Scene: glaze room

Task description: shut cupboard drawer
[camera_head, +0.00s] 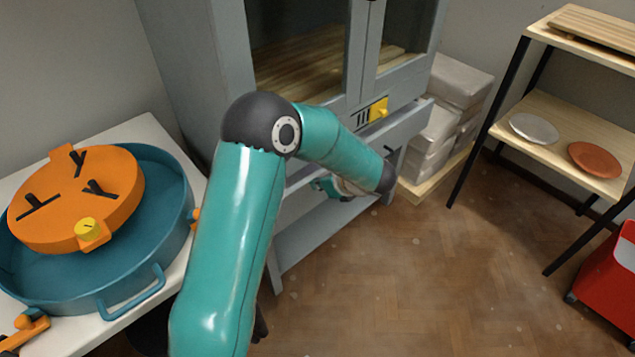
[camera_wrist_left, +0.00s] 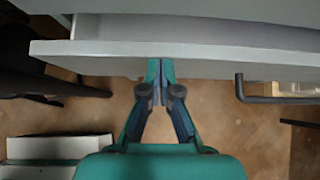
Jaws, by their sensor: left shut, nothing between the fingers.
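The grey cupboard (camera_head: 230,60) has glass doors above and a drawer below them. The cupboard drawer (camera_head: 408,122) stands pulled out, with its front away from the cupboard body. My left arm hides much of it in the head view. In the left wrist view the drawer front (camera_wrist_left: 190,55) spans the upper part, with a gap behind its top edge at the left. My left gripper (camera_wrist_left: 160,72) is shut and empty, its fingertips at the drawer front's lower edge. I cannot tell if they touch. In the head view the gripper (camera_head: 325,187) is partly hidden behind the arm. My right gripper is out of view.
A white table (camera_head: 140,128) at the left holds a blue round tub (camera_head: 165,215) with an orange disc (camera_head: 75,200). Wrapped blocks (camera_head: 460,80) stand beside the cupboard. A shelf rack (camera_head: 560,135) and red bin (camera_head: 610,270) are at the right. The middle floor is clear.

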